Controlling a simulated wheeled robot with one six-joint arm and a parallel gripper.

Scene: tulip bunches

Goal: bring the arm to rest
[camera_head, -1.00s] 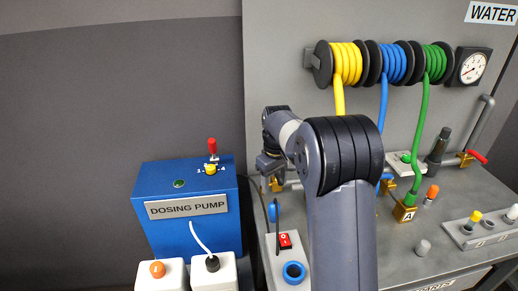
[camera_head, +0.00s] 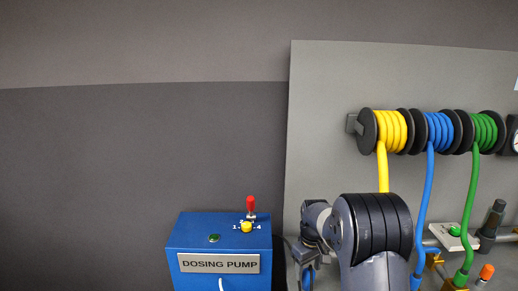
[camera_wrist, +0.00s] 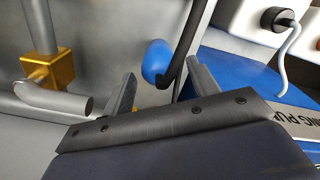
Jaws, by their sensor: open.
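My arm rises at the lower middle of the head view, its dark elbow in front of the grey panel. My gripper (camera_wrist: 160,90) shows in the wrist view with its two fingers apart. I see nothing held between them. A blue rounded part (camera_wrist: 156,60) with a dark hose lies beyond the fingers, and I cannot tell how far off it is. In the head view the gripper end is small and partly hidden beside the arm's wrist.
The blue dosing pump box (camera_head: 195,235) stands left of my arm, with a red lever (camera_head: 251,204) on top. Yellow (camera_head: 392,130), blue (camera_head: 440,130) and green (camera_head: 484,130) hose reels hang on the panel. A brass block (camera_wrist: 47,70) and pipe show in the wrist view. The wall at left is bare.

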